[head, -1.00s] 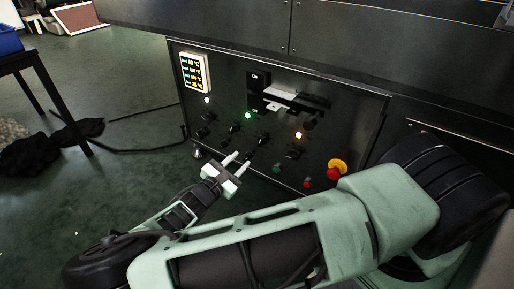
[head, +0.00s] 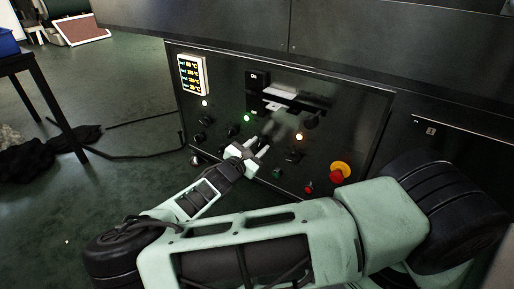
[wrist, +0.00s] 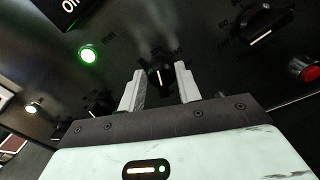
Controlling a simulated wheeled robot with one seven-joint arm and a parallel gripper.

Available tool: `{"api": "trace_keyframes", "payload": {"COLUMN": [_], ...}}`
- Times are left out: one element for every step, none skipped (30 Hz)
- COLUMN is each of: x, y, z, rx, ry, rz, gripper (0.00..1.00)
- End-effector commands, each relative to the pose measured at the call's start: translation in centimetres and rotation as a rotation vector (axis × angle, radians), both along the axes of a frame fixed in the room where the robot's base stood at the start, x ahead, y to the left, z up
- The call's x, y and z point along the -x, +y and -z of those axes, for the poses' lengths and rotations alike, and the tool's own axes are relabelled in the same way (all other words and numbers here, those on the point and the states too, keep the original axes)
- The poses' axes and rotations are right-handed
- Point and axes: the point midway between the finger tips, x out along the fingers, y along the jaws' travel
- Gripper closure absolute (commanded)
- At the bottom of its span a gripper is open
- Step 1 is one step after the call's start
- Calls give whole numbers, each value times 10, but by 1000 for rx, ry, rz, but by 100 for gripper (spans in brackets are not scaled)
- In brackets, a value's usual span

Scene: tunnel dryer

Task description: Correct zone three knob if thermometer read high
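A black control panel (head: 225,80) has a lit temperature display (head: 191,75) at its upper left; its rows are too small to read surely. Several black knobs sit below it. My gripper (head: 259,145) is at the panel's lower middle. In the wrist view, its two pale fingers (wrist: 160,88) are open, one on each side of a black knob (wrist: 160,74) with a white pointer line. I cannot tell whether they touch it. Which zone this knob serves is not readable. Another knob (wrist: 265,25) with a scale is at the upper right.
A green lamp (wrist: 88,54) and a white lamp (wrist: 33,107) are lit left of the fingers. A red emergency button with a yellow collar (head: 340,171) is at the lower right. A dark table (head: 38,70) stands left.

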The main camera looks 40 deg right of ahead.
Motion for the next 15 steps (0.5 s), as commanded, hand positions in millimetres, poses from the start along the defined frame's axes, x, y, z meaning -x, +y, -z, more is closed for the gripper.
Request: {"api": "trace_keyframes", "payload": {"x": [0,0,0,0,0,0,0,0,0,0,0,0,0,0,0], "y": [0,0,0,0,0,0,0,0,0,0,0,0,0,1,1], "z": [0,0,0,0,0,0,0,0,0,0,-1,-1,-2,-2,-3], "rx": [0,0,0,0,0,0,0,0,0,1,2,4,6,9,13], "ry": [0,0,0,0,0,0,0,0,1,3,6,11,17,24,36], "rz": [0,0,0,0,0,0,0,0,0,0,0,0,0,0,0], "gripper": [78,86,97,100,100,100,100,100,100,100,100,100,100,100,100]}}
